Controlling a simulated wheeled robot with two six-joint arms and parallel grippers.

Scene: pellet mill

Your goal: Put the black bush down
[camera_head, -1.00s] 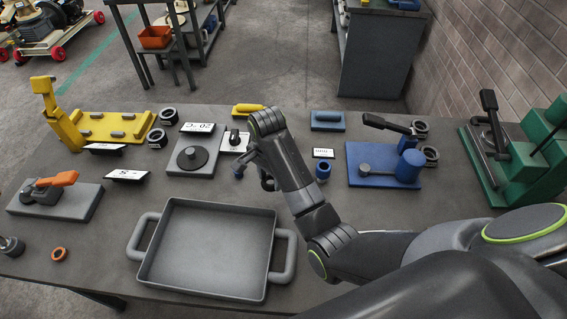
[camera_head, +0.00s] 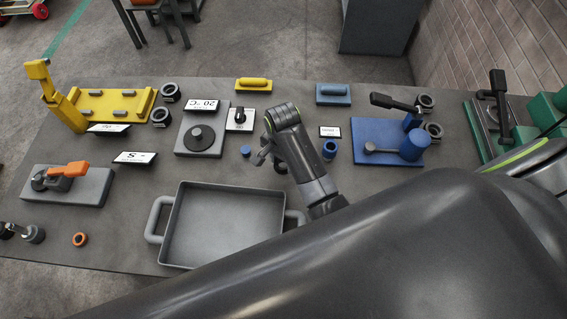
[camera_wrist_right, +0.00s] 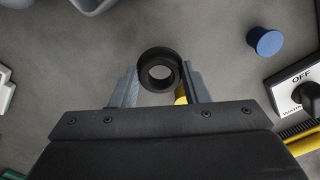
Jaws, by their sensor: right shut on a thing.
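The black bush (camera_wrist_right: 160,71) is a short dark ring with an open bore. In the right wrist view it sits between the two fingers of my right gripper (camera_wrist_right: 161,88), which is shut on it. In the head view my right gripper (camera_head: 267,158) is low over the grey table (camera_head: 345,186), behind the tray's top right corner. The bush is mostly hidden there by the gripper. I cannot tell whether the bush touches the table. My left gripper is not in view.
A grey tray (camera_head: 227,186) with side handles stands in front. A small blue cap (camera_head: 245,151), also in the wrist view (camera_wrist_right: 265,41), lies beside the gripper. A switch box (camera_head: 240,119), a blue bush (camera_head: 329,149) and a blue fixture (camera_head: 365,133) stand nearby.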

